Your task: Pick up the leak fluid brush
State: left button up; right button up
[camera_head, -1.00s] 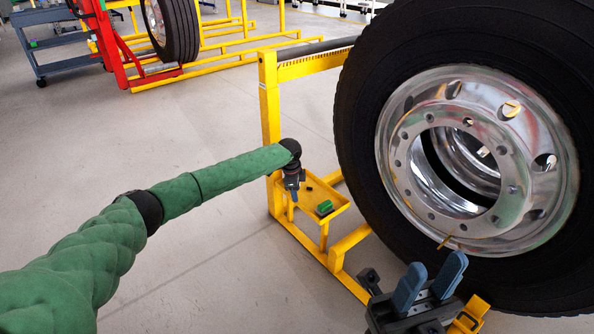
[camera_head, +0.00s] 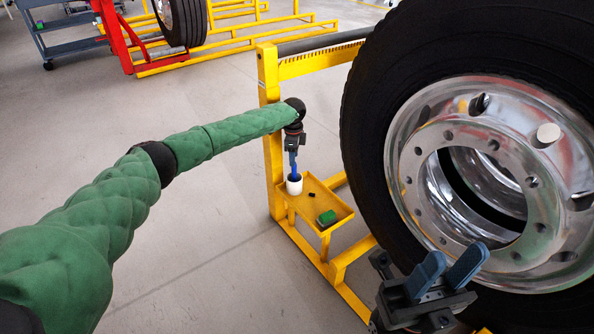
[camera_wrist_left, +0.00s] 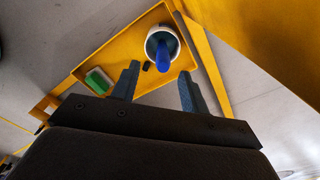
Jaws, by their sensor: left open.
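The leak fluid brush (camera_wrist_left: 163,58) shows in the left wrist view as a bright blue handle standing in a white cup (camera_wrist_left: 150,42). The cup also shows in the head view (camera_head: 294,186), on the small yellow tray. The brush's lower end is hidden inside the cup. My left gripper (camera_wrist_left: 160,71) is open and empty, its fingers pointing toward the cup, with the handle ahead of the gap between them. In the head view my left gripper (camera_head: 294,158) is just above the cup. My right gripper (camera_head: 446,268) is open and empty in front of the wheel.
The yellow tray (camera_head: 336,208) is fixed to a yellow stand (camera_head: 268,90) and also holds a green block (camera_head: 326,217) and a small dark piece (camera_head: 311,194). A large tyre with a shiny rim (camera_head: 400,160) stands close on the right.

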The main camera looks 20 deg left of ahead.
aim_at(294, 169)
pick_arm(q)
jog(key=shift+w+f+b, duration=0.15)
jog(key=shift+f+b, duration=0.3)
jog(key=shift+f, duration=0.85)
notch_tip(294, 169, down, 5)
jog(key=shift+w+f+b, duration=0.1)
jog(key=shift+w+b, duration=0.05)
jog(key=shift+b, duration=0.95)
grip_shut()
notch_tip(294, 169, up, 9)
jog(key=p, duration=0.3)
jog(key=shift+r, duration=0.55)
